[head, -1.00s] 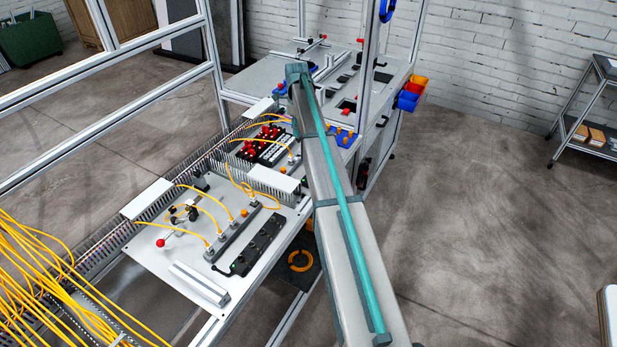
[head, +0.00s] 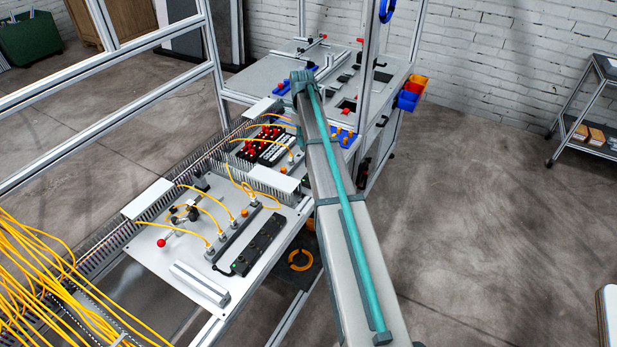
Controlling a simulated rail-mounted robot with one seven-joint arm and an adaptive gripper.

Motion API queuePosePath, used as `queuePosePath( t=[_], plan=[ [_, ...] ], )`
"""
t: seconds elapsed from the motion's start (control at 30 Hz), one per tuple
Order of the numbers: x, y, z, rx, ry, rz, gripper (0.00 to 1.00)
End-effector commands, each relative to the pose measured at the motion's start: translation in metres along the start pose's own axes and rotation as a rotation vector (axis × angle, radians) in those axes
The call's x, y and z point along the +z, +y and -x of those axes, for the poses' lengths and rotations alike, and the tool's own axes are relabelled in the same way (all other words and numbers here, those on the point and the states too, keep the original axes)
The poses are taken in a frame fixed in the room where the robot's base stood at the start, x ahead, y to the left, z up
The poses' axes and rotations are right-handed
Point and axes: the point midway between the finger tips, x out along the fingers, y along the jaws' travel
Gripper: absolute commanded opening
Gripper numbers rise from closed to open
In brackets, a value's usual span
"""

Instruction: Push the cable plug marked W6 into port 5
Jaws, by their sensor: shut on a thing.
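A grey port strip (head: 236,230) with several plugs on yellow cables (head: 208,210) stands on the white panel (head: 160,262). A black strip (head: 258,246) lies in front of it. A further board (head: 272,147) with red and black parts and yellow cables lies farther back. The W6 mark and the port numbers are too small to read, so I cannot tell which plug or port is which. My arm reaches from the bottom right to the back middle. My gripper is not visible; the arm's far end hides that area.
Slotted cable ducts (head: 270,178) run along and across the panels. Metal frame posts (head: 215,50) rise on the left. A bundle of yellow cables (head: 45,270) hangs at lower left. A workbench (head: 335,75) with bins (head: 410,95) stands behind. The floor to the right is open.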

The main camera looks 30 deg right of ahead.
Motion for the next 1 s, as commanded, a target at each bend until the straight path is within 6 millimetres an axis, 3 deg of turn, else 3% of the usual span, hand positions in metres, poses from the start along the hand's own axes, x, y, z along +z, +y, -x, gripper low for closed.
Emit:
queuePosePath(
  t=[0.27,1.0],
  plan=[
    [-0.004,0.004,0.000,0.000,0.000,0.000,0.00],
    [-0.043,0.039,0.001,0.000,0.000,-0.001,0.00]
  ],
)
